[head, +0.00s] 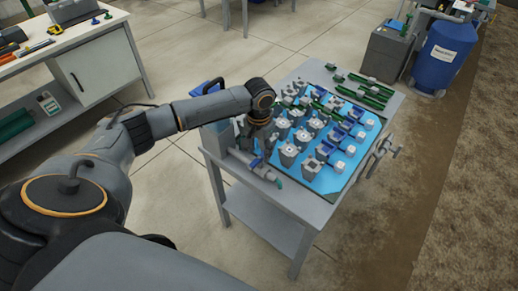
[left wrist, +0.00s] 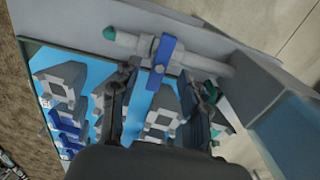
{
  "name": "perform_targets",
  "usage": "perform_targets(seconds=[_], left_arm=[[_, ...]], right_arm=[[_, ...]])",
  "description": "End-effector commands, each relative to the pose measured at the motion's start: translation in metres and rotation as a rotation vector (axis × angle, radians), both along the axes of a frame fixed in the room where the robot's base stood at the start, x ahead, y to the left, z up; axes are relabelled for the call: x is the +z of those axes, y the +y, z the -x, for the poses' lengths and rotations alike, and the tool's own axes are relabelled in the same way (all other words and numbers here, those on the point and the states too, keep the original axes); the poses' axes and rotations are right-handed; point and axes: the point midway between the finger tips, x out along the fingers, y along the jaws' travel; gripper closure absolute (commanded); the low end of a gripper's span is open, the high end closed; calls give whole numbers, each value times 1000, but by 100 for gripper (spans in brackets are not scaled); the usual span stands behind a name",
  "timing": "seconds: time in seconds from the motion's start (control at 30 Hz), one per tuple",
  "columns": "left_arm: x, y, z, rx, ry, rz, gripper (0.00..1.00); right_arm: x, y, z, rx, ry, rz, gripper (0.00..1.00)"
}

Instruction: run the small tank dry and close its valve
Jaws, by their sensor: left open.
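The small tank (head: 217,138) appears as a pale blue-grey box at the left end of the grey skid table, partly hidden by my left arm. In the left wrist view, what looks like its wall (left wrist: 287,130) is at the lower right. A grey pipe (head: 240,158) with a green end runs along the table's near edge. The valve has a blue lever (head: 257,162), which lies across the pipe in the left wrist view (left wrist: 160,64). My left gripper (head: 262,145) is open above the valve. Its fingers (left wrist: 155,82) stand either side of the lever's lower end; contact is unclear.
A blue panel (head: 333,183) with several grey blocks and blue levers covers the table beside the gripper. Dark green bars (head: 362,92) lie at the back. A blue barrel (head: 440,58) stands far right, and a white workbench (head: 95,70) stands left. Floor between is clear.

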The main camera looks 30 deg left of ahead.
Motion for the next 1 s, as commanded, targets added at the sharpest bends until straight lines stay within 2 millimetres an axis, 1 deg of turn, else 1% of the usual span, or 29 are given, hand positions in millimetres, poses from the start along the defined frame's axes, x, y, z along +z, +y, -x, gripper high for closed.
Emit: perform_targets(seconds=[0.13,0.23,0.7,0.97,1.0], left_arm=[[-2,0,0,-1,0,0,55],[-7,0,0,-1,0,0,55],[-43,-1,0,-1,0,1,55],[-44,-1,0,-2,0,0,55],[-44,-1,0,-2,0,0,61]], right_arm=[[-1,0,0,0,0,0,51],[-2,0,0,0,0,0,51],[-10,0,0,1,-1,0,51],[-10,0,0,1,-1,0,51],[-10,0,0,1,-1,0,51]])
